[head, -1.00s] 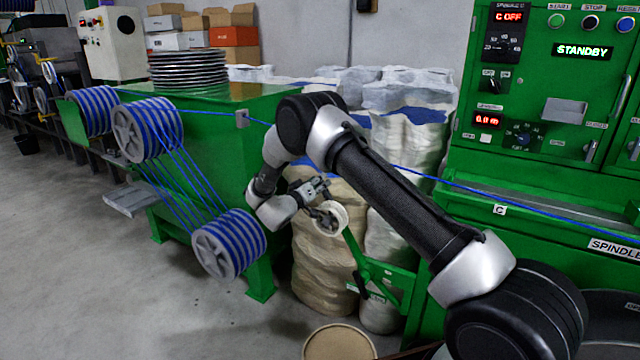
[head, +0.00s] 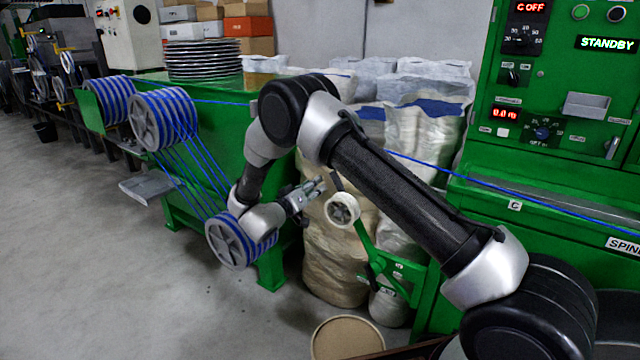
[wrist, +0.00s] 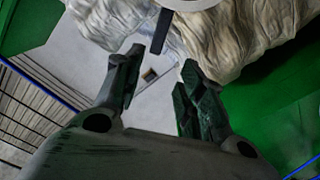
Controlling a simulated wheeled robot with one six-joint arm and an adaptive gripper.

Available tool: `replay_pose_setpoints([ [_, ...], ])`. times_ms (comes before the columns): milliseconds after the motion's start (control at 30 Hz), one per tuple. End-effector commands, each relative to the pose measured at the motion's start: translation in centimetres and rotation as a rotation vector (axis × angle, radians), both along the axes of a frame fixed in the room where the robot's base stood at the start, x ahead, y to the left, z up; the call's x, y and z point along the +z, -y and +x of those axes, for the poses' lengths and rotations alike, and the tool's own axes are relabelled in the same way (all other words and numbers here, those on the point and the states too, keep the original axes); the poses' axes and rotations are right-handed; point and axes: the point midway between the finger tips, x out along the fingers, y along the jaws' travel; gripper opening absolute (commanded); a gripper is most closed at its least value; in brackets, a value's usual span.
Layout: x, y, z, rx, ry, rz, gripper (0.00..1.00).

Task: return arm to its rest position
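My gripper (head: 318,186) is at the end of my folded arm, in front of the pale sacks and just left of a small white wheel (head: 342,209) on a green bracket. In the wrist view my gripper (wrist: 155,85) has its two dark fingers apart with nothing held between them. A pale sack (wrist: 225,40) and a dark strip (wrist: 160,32) lie beyond the fingertips. My forearm hides part of the blue cable (head: 480,176), which runs from the left pulleys to the green machine at right.
Large blue-grooved pulleys (head: 150,122) stand at left, with a lower pulley (head: 226,242) behind my wrist. A green machine with a control panel (head: 560,90) stands at right. A round tan-topped drum (head: 345,338) is on the floor below. Open floor (head: 90,270) lies at left.

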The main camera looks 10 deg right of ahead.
Motion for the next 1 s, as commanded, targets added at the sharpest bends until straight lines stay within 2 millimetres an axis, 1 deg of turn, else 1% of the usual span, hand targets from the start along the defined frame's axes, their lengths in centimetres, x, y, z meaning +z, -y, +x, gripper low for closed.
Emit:
replay_pose_setpoints([
  [133, 0.0, -0.3, -0.3, 0.0, 0.0, 0.0, 0.39],
  [367, 0.0, -0.3, -0.3, 0.0, 0.002, 0.002, 0.39],
  [433, -0.1, -0.4, -0.2, 0.003, 0.019, 0.026, 0.39],
  [467, -0.6, -0.6, 0.0, 0.015, 0.022, 0.059, 0.39],
  [567, -3.1, -2.5, 1.6, 0.117, 0.003, 0.204, 0.39],
  [600, -4.8, -3.6, 2.2, 0.18, -0.027, 0.271, 0.39],
  [667, -7.8, -5.4, 2.4, 0.281, -0.103, 0.376, 0.39],
  [700, -9.9, -6.7, 2.1, 0.346, -0.169, 0.447, 0.39],
  [733, -10.7, -7.8, 1.8, 0.395, -0.216, 0.502, 0.39],
  [800, -11.5, -10.1, 0.6, 0.492, -0.331, 0.628, 0.39],
  [833, -11.4, -10.9, -0.1, 0.527, -0.385, 0.68, 0.39],
  [867, -11.1, -11.5, -0.9, 0.557, -0.439, 0.731, 0.39],
  [933, -9.5, -12.2, -3.5, 0.612, -0.578, 0.841, 0.39],
  [967, -8.4, -12.2, -4.8, 0.626, -0.64, 0.883, 0.39],
  [1000, -6.9, -11.8, -6.7, 0.64, -0.721, 0.931, 0.39],
])
